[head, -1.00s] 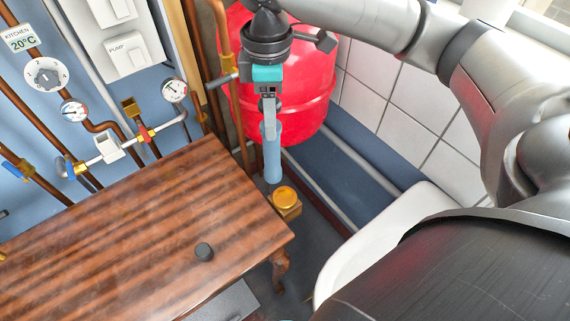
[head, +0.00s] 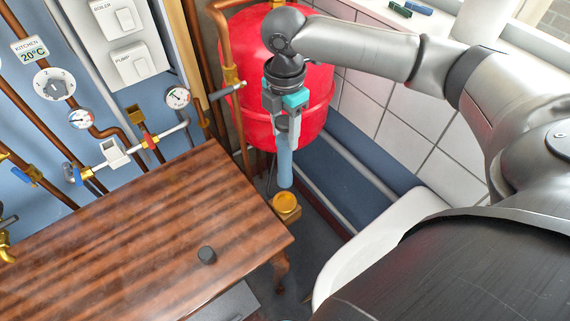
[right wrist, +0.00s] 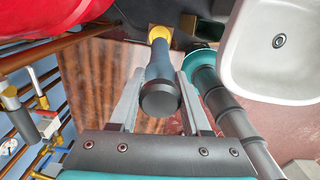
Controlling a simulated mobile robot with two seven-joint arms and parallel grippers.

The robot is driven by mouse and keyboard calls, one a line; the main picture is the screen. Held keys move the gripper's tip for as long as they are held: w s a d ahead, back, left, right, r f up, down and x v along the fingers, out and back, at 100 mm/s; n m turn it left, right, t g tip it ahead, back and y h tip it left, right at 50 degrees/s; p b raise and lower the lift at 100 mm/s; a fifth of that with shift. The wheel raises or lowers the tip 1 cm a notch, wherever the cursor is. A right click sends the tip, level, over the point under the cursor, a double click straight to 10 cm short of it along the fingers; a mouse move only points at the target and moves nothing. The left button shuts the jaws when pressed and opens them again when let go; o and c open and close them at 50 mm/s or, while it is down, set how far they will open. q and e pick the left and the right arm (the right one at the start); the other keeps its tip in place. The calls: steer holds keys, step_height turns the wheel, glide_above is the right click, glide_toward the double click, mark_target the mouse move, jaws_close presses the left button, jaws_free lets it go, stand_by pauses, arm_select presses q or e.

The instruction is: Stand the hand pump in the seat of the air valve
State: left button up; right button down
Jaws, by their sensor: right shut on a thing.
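The hand pump is a slim blue cylinder (head: 285,168) in the head view, hanging roughly upright. My right gripper (head: 287,138) is shut on its upper part. The air valve (head: 286,203) is a brass fitting with a round gold top, just below the pump's lower end. A small gap seems to show between them in the head view. In the right wrist view, the pump's dark cap (right wrist: 159,98) is between the two fingers, and the brass valve (right wrist: 159,34) shows at its far end. The pump's lower end hides part of the seat. My left gripper is out of view.
A red tank (head: 325,100) is behind the pump. A white basin (head: 375,245) is at the right. Pipes and gauges line the left wall.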

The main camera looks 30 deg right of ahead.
mark_target(285, 165)
step_height(285, 165, down, 12)
steer(key=shift+r+b, duration=0.25)
steer(key=shift+b, duration=0.45)
steer(key=shift+c, duration=1.8)
jaws_free()
steer(key=shift+f, duration=0.15)
step_height(285, 165, up, 12)
steer(key=shift+r+p, duration=0.2)
steer(key=shift+p, duration=0.6)
steer(key=shift+a, duration=0.1)
